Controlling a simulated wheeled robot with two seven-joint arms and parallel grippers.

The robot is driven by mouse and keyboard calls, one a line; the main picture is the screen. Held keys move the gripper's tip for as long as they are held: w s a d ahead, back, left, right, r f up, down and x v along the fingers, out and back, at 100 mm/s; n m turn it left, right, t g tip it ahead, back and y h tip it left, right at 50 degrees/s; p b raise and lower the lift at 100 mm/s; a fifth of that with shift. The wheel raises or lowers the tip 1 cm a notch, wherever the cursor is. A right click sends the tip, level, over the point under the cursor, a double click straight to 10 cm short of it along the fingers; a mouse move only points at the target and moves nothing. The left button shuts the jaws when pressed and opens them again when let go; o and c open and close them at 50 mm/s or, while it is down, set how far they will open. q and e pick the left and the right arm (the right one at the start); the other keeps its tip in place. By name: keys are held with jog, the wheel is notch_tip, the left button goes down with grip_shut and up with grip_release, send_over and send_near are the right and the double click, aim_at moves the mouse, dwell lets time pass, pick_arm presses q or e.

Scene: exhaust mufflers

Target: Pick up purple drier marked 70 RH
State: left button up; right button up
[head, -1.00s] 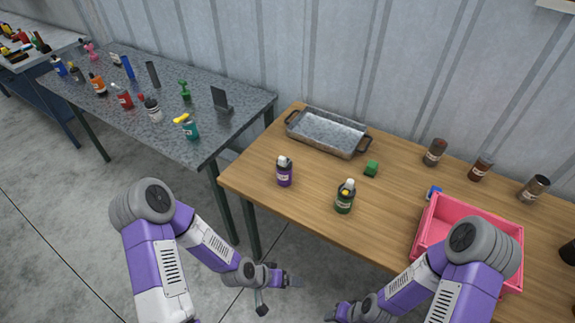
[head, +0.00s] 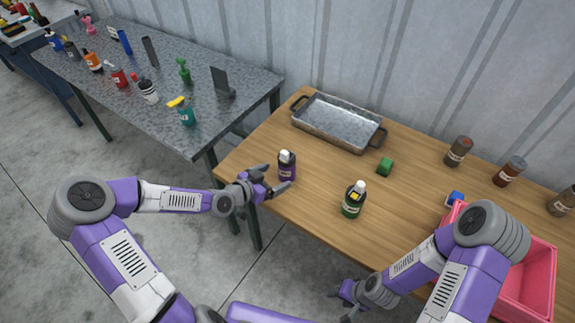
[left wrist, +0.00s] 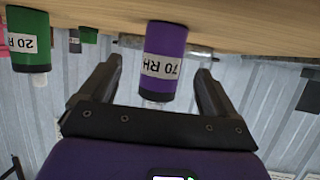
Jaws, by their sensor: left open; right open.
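The purple drier (head: 287,167) stands upright near the left front edge of the wooden table. In the left wrist view the purple drier (left wrist: 165,62) shows upside down, with a white label reading 70 RH. My left gripper (head: 277,179) is open beside the drier at the table edge. In the left wrist view its two fingers (left wrist: 157,85) lie on either side of the drier, with gaps visible. My right gripper (head: 345,303) is low in front of the table, away from the drier; its fingers are small and partly hidden.
A green bottle (head: 353,200) stands right of the drier; its label reads 20 R in the wrist view (left wrist: 27,42). A pink crate (head: 540,270) and several brown jars stand at right.

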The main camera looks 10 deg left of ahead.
aim_at(280, 173)
pick_arm(q)
jog(key=b+x, duration=0.1)
jog(key=x, duration=0.4)
jog(key=shift+w, duration=0.35)
jog(key=shift+a, duration=0.1)
jog(key=shift+c, duration=0.2)
